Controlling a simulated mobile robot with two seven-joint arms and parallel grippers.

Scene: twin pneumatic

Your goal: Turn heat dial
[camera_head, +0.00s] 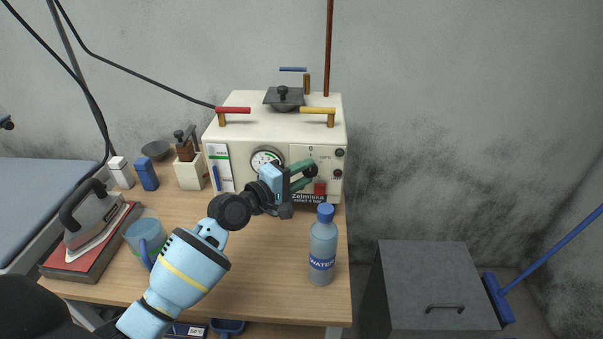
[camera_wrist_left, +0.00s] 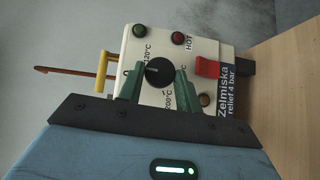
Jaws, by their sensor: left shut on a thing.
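The heat dial (camera_wrist_left: 158,71) is a round black knob on the front of the cream Zelmiska machine (camera_head: 280,127), with temperature marks such as 120°C and 200°C around it in the left wrist view. My left gripper (camera_head: 303,171) is at the right part of that front panel in the head view. Its green fingers (camera_wrist_left: 157,82) lie on either side of the dial and are shut on it. In the head view the gripper hides the dial. My right gripper is in neither view.
A red switch (camera_wrist_left: 207,67) and indicator lamps (camera_wrist_left: 139,31) sit near the dial. A water bottle (camera_head: 322,246) stands right of my left arm. A mug (camera_head: 146,237) and an iron (camera_head: 93,217) are on the left of the wooden table (camera_head: 270,270). A grey cabinet (camera_head: 425,285) stands at right.

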